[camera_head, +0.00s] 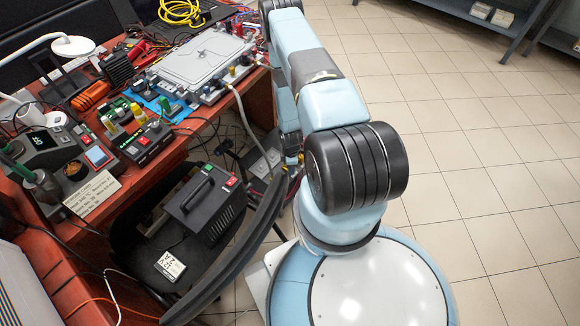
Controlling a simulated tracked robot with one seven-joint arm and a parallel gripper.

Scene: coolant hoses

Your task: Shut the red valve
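A silver metal box with fittings and hoses (205,58) lies on the red-brown table. Small coloured parts (232,71) sit along its right and front edges. They are too small for me to tell which one is the red valve or how its handle is turned. My arm rises from my round base and folds down on the table's right side. My gripper (291,160) appears at the arm's lower end, beside the table edge and apart from the metal box. Its fingers are small and partly hidden by my arm, so their opening cannot be made out.
A black unit with handle and red switch (207,204) stands on a black chair (150,225) before the table. A pale hose (240,105) hangs over the edge. Tools and instruments (60,150) crowd the table's left. The tiled floor (480,150) at right is clear.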

